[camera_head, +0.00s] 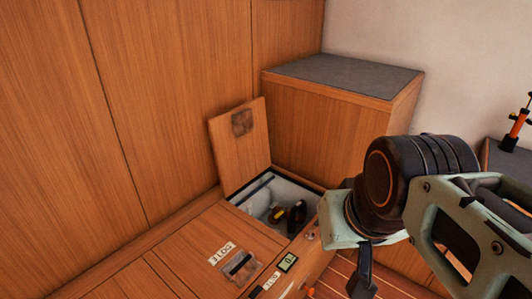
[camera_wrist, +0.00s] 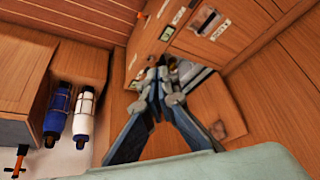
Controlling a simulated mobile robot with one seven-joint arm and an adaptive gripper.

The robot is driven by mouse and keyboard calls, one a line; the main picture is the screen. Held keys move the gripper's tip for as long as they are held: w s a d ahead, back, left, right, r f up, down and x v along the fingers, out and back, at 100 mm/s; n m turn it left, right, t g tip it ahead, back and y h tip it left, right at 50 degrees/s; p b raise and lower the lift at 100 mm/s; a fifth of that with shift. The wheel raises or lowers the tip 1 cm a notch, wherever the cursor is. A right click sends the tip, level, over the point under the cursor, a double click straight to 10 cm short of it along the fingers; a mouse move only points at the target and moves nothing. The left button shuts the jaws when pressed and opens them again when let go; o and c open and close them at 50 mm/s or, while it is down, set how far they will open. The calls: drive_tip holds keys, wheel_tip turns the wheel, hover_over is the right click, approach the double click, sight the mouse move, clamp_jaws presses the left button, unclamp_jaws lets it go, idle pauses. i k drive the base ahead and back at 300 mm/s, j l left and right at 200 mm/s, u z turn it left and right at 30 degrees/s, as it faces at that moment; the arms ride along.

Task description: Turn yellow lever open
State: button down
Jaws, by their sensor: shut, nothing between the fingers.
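The yellow lever (camera_head: 279,215) is a small yellow and dark piece down inside an open compartment (camera_head: 246,190) in the wooden bench. Its exact angle is too small to tell. A black rounded object sits just to its right. My gripper (camera_head: 362,285) hangs to the right of the compartment in the head view, apart from the lever. In the wrist view my gripper's two dark fingers (camera_wrist: 158,72) meet at their tips, empty. They cover part of the compartment there, and I cannot make out the lever in that view.
A wooden hatch lid (camera_head: 238,137) stands tilted open behind the compartment. A grey-topped wooden box (camera_head: 345,78) rises behind it. A small display (camera_head: 288,262) and labels are on the bench. Blue and white cylinders (camera_wrist: 82,115) are strapped at the left in the wrist view.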

sight(279, 214)
drive_tip(key=i+l+u, duration=0.25)
drive_tip(key=l, duration=0.35)
drive_tip(key=i+l+u, duration=0.1)
drive_tip(key=i+l, duration=0.2)
drive_tip(key=i+l+u, duration=0.15)
drive_tip(key=l, duration=0.25)
drive_tip(key=i+l+u, duration=0.1)
drive_tip(key=l, duration=0.25)
